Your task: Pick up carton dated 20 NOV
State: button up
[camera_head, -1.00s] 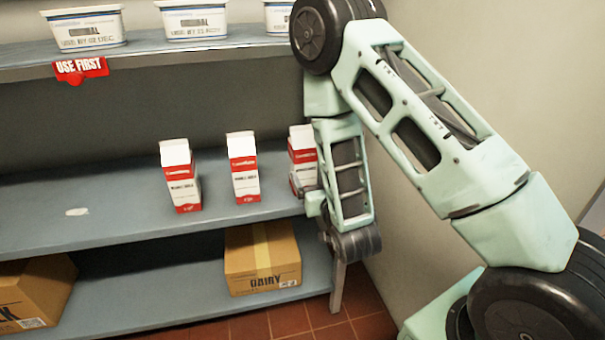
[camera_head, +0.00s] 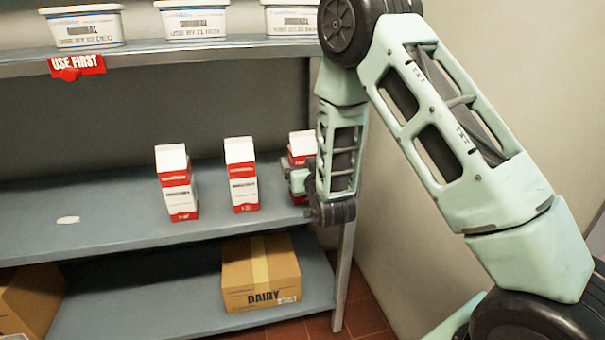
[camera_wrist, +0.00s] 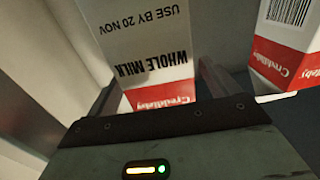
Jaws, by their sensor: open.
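The carton dated 20 NOV, red and white, fills the middle of the wrist view (camera_wrist: 150,45), its print "WHOLE MILK" and "USE BY 20 NOV" upside down there. It appears to be the right-hand carton (camera_head: 301,146) on the middle shelf in the head view, upright and partly hidden by my arm. My gripper (camera_wrist: 158,82) is open, with one finger on each side of this carton in the wrist view. Whether a finger touches it I cannot tell. In the head view my gripper (camera_head: 298,182) is in front of that carton.
Two similar cartons stand to its left, a middle one (camera_head: 242,176) and a left one (camera_head: 177,184); a neighbour shows in the wrist view (camera_wrist: 290,45). Tubs (camera_head: 85,28) stand on the upper shelf. A DAIRY box (camera_head: 262,275) sits below. The wall (camera_head: 420,235) is close on the right.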

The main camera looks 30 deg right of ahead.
jog(key=shift+x, duration=0.75)
jog(key=c, duration=1.8)
jog(key=shift+r, duration=0.15)
jog(key=shift+c, duration=0.3)
